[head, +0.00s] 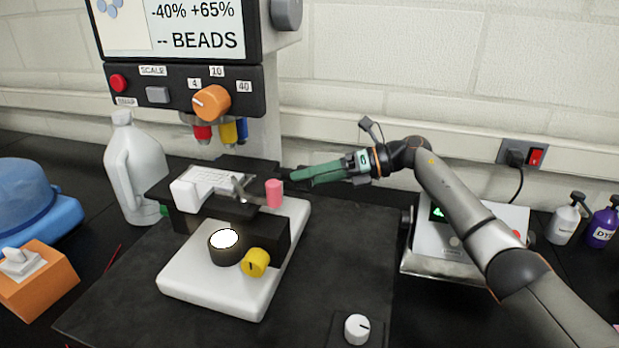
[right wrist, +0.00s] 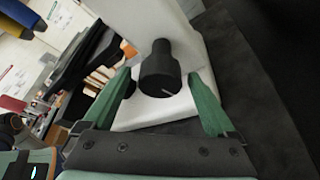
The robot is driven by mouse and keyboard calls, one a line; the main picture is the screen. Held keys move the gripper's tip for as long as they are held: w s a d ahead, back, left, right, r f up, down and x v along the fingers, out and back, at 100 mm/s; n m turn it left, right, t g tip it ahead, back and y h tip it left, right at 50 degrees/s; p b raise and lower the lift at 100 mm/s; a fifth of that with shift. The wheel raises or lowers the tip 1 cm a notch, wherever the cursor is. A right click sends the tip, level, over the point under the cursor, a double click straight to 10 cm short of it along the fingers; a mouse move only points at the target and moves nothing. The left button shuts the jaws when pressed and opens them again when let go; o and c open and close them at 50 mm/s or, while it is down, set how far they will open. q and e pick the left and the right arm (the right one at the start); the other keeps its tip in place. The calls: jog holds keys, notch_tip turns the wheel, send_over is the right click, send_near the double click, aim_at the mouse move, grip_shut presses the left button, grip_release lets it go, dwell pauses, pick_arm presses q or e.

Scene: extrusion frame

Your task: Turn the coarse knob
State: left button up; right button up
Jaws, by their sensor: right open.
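A black knob (right wrist: 160,72) with a pale mark on its end sticks out from the side of the white microscope body (right wrist: 130,22) in the right wrist view. It may be the coarse knob; no label on it shows. My right gripper (head: 294,179) reaches in from the right beside the microscope, behind the pink knob in the head view. Its green fingers are open. In the right wrist view the fingertips (right wrist: 158,85) stand on either side of the black knob, with gaps to both. The left gripper is not in view.
The microscope base (head: 215,290) carries a yellow knob (head: 255,263), a lit lamp (head: 224,239), a pink knob (head: 274,193) and a stage with a white tray. An orange dial (head: 211,101) is above. A white jug (head: 134,170) stands left. The dark mat (head: 350,250) is mostly clear at right.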

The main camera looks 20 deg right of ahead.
jog(key=b+v, duration=0.2)
jog(key=v, duration=1)
jog(key=shift+d, duration=0.2)
dwell(2.2)
jog(key=w+a+f+n+t+h, duration=0.1)
jog(key=a+n, duration=0.1)
jog(key=a, duration=0.2)
jog(key=w+a+f+n+t+h+b, duration=0.1)
jog(key=w+a+n, duration=0.1)
jog(key=a, duration=0.2)
jog(key=w+a+f+n+t, duration=0.1)
jog(key=a+n, duration=0.1)
jog(key=a, duration=0.3)
jog(key=shift+w+f+h+b, duration=0.2)
jog(key=shift+w+h+b, duration=0.1)
jog(key=shift+h+b, duration=0.1)
